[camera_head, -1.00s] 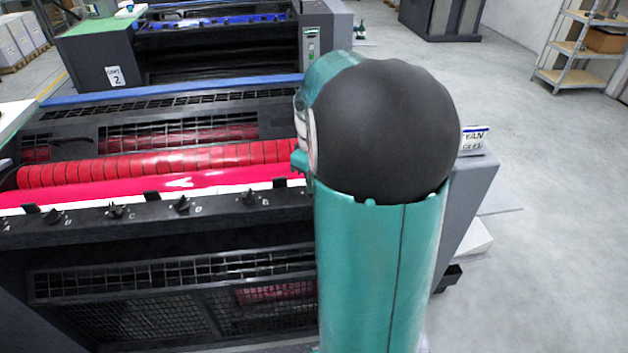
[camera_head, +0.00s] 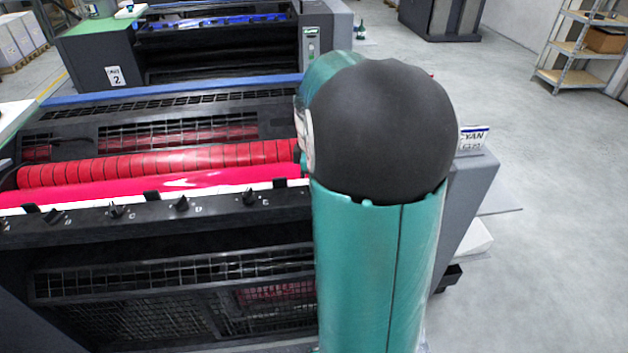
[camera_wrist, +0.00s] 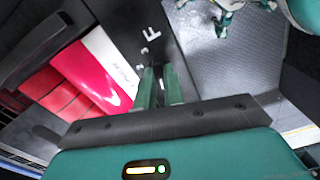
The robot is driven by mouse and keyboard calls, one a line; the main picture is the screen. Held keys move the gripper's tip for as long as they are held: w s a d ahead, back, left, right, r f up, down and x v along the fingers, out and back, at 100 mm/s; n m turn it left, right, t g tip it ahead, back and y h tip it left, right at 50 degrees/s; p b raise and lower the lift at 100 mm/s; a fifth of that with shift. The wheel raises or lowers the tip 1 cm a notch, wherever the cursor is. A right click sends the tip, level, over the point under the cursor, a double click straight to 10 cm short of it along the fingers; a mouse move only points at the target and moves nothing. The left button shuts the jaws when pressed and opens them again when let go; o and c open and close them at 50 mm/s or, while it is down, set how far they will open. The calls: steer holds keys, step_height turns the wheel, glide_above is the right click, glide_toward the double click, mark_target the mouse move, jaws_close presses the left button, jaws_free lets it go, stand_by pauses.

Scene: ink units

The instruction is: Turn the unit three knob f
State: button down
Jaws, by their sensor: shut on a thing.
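My gripper (camera_wrist: 160,82) shows in the wrist view, its two green fingers close together at the dark panel of the unit with the red roller. The white letter F (camera_wrist: 151,33) is printed on the panel just beyond the fingertips. The fingers are shut on knob f, which is mostly hidden between them, so its pointer angle cannot be read. In the head view my arm covers the gripper and knob f. Knob e (camera_head: 249,197), knob d (camera_head: 182,203) and knob c (camera_head: 117,210) stand in a row on the same panel, left of my arm.
The red roller (camera_head: 160,163) and magenta sheet (camera_head: 150,187) lie behind the knob row. Unit 2 (camera_head: 115,77) stands farther back. A shelf rack (camera_head: 575,50) is at the back right. The grey floor (camera_head: 560,220) on the right is largely clear.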

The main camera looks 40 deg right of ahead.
steer(key=c, duration=1.5)
jaws_free()
steer(key=shift+r, duration=0.15)
step_height(320, 180, up, 14)
steer(key=shift+f, duration=0.2)
steer(key=s+a+f+m+t, duration=0.2)
steer(key=s+a+m, duration=0.2)
steer(key=a, duration=0.9)
steer(key=s+a+f+m+t, duration=0.2)
steer(key=s+a, duration=0.4)
steer(key=a, duration=0.8)
steer(key=shift+s+f+m+t, duration=0.15)
steer(key=shift+s+m+t, duration=0.25)
steer(key=shift+m+t, duration=0.55)
